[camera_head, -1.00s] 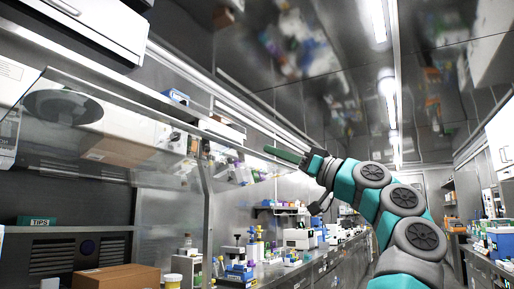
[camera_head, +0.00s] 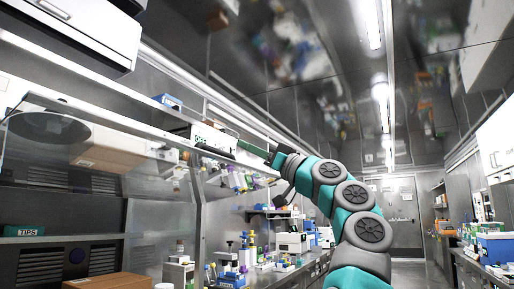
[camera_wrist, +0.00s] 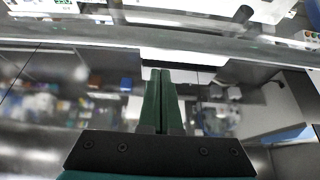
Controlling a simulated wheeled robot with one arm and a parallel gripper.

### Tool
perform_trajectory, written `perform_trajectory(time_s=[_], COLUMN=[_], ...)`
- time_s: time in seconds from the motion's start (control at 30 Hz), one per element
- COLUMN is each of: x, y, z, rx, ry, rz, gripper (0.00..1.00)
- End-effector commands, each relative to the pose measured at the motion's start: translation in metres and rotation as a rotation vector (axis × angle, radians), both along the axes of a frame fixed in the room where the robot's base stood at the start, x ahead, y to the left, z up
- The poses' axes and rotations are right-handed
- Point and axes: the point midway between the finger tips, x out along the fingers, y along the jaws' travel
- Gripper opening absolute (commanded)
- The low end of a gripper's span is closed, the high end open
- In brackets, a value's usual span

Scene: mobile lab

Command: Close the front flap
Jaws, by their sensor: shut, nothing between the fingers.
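The front flap (camera_head: 110,125) is a clear panel on the cabinet at the left in the head view. It stands raised and tilted outward, with a metal rail along its upper edge. My gripper (camera_head: 242,146) is at the right end of this rail; I cannot tell whether it touches. Its green fingers are pressed together and hold nothing. In the wrist view my gripper (camera_wrist: 160,75) points at a long pale edge, and a grey metal bar (camera_wrist: 220,36) runs across beyond it.
A cardboard box (camera_head: 108,282) and a TIPS box (camera_head: 30,230) are in the cabinet's lower area at left. A bench with lab items (camera_head: 290,242) extends behind my arm. The aisle towards the door (camera_head: 398,215) looks clear.

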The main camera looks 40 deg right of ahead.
Motion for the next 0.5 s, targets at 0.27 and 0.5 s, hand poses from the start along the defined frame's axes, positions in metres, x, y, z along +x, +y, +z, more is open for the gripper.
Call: perform_trajectory(time_s=[0.27,0.5], x=[-0.002,-0.005], y=[0.001,-0.002], z=[-0.014,-0.033], rx=[0.002,0.004], ry=[0.0,0.001], rz=[0.005,0.005], gripper=[0.0,0.0])
